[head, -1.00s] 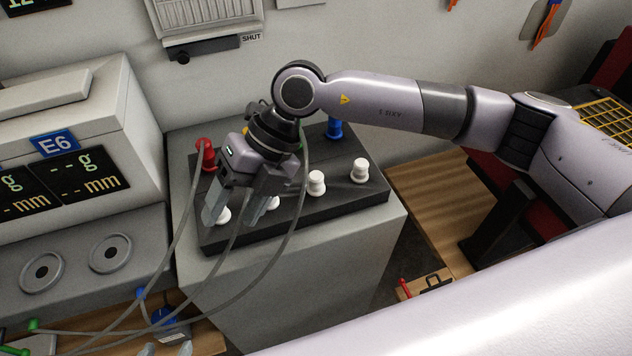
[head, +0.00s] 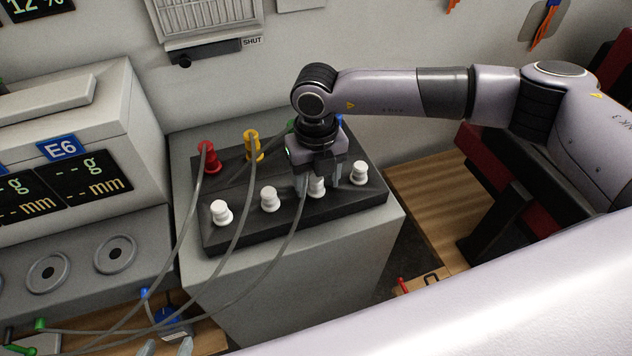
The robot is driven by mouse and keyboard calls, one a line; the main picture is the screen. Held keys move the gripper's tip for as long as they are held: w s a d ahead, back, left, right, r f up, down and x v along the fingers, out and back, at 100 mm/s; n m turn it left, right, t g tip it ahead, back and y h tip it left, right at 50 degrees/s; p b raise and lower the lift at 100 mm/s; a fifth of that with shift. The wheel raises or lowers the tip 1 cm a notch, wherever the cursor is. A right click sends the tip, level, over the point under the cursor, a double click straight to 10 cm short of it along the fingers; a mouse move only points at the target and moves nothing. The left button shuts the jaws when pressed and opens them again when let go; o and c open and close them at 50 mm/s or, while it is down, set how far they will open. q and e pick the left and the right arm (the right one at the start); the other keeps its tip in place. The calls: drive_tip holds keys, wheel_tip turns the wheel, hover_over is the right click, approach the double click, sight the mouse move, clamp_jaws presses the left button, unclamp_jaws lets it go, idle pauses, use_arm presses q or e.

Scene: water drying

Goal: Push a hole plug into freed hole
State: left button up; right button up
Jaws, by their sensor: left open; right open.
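Several white plugs stand in a row on the black block (head: 235,236): one at the left (head: 222,213), a second (head: 269,199), a third (head: 317,188) and one at the right (head: 359,173). A red plug (head: 208,158) and a yellow plug (head: 253,146) with grey cables stand behind them. A green and a blue one are mostly hidden by my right arm. My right gripper (head: 319,192) is open, its fingers pointing down on either side of the third white plug; contact cannot be told. My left gripper (head: 168,349) shows only its fingertips at the bottom edge, open.
The block sits on a grey pedestal (head: 300,275). Grey cables hang across the pedestal's front. A blue device (head: 172,321) lies low on the wooden surface.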

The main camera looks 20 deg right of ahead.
drive_tip(key=c, duration=0.9)
drive_tip(key=shift+c, duration=0.2)
